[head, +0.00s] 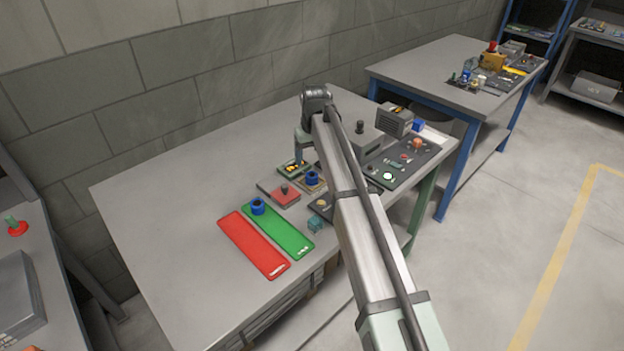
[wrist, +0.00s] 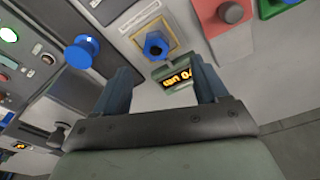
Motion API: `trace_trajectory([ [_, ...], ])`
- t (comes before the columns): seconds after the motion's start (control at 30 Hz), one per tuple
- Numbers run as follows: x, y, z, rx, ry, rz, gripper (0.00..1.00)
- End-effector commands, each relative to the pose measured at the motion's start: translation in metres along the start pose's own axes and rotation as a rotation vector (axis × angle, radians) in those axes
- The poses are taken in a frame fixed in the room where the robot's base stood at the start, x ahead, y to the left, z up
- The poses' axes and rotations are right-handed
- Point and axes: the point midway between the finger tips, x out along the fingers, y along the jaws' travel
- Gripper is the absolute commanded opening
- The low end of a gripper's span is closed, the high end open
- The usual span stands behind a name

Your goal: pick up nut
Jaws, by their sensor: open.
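A blue hexagonal piece with a dark centre, which looks like the nut (wrist: 155,45), sits on a pale plate with a yellow square in the wrist view. In the head view a blue piece (head: 312,178) stands on a tan plate below my gripper. Another blue ring-shaped piece (head: 258,206) stands on the green mat (head: 283,236); I cannot tell for sure which is meant. My gripper (wrist: 164,88) is open and empty, its fingers apart and pointing towards the plate with the nut. In the head view my gripper (head: 301,157) is partly hidden by my arm.
A small lit display (wrist: 178,78) lies between nut and fingers. A red block with a knob (head: 280,193) stands beside the plate, and a blue knob (wrist: 82,50) on the other side. The red mat (head: 253,246) lies left of the green one. The table's left side is clear.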

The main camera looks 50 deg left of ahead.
Motion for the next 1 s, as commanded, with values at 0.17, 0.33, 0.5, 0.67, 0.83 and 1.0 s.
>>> trace_trajectory([
  [0.17,0.025,0.0,0.0,0.0,-0.001,0.0,0.73],
  [0.33,0.032,0.001,-0.001,0.0,0.0,0.0,0.73],
  [0.5,0.046,0.005,-0.003,0.0,-0.001,0.0,0.73],
  [0.67,0.068,0.009,-0.005,0.0,-0.001,0.0,0.73],
  [0.83,0.08,0.008,-0.005,0.0,0.0,0.0,0.73],
  [1.0,0.081,0.008,-0.005,0.0,0.001,0.0,0.73],
])
